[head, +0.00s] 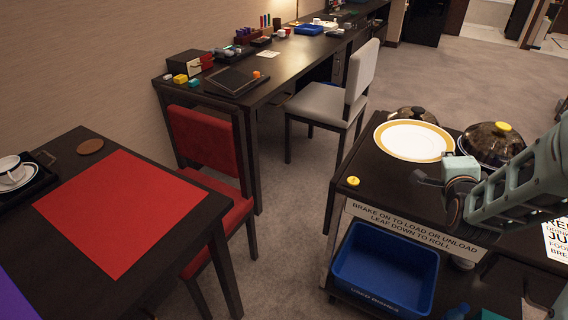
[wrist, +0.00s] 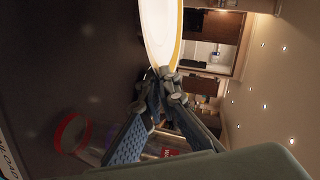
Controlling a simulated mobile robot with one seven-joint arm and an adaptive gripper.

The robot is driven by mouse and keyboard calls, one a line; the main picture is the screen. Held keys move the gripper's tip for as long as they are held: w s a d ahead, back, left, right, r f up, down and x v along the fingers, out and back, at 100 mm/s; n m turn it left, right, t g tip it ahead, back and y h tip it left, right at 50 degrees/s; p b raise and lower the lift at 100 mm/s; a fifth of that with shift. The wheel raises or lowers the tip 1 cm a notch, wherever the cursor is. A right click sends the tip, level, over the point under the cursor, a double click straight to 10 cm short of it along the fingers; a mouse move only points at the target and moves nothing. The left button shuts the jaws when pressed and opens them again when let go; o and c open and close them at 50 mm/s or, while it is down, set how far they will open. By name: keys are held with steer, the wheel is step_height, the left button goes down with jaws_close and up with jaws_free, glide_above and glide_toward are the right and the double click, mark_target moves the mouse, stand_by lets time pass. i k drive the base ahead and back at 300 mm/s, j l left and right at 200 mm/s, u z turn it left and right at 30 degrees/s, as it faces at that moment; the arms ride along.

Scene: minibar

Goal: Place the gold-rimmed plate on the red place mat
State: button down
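The gold-rimmed plate (head: 413,140), white with a broad gold band, is face up and roughly level at the dark cart top (head: 385,205). Whether it rests there or hangs just above is unclear. My gripper (head: 449,170) is at its near right rim. In the wrist view the fingertips (wrist: 164,78) come together at the edge of the plate (wrist: 158,30), and the gripper appears shut on that rim. The red place mat (head: 125,210) lies flat and bare on the dark table at the left.
Domed lids (head: 492,143) stand beside and behind the plate. A small yellow item (head: 353,181) sits on the cart corner; a blue bin (head: 385,268) is below. A red chair (head: 212,150) stands against the mat's table. A cup (head: 11,170) and brown coaster (head: 90,146) flank the mat.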

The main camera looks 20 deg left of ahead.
mark_target(143, 215)
steer(key=l+u, duration=0.1)
steer(key=u, duration=3)
steer(key=k+j, duration=0.1)
steer(key=j, duration=0.2)
steer(key=k+j, duration=0.25)
steer(key=j, duration=0.3)
steer(key=i+l, duration=0.15)
steer(key=l, duration=0.15)
steer(key=i+l, duration=0.15)
steer(key=i+l+u, duration=0.1)
steer(key=l, duration=0.3)
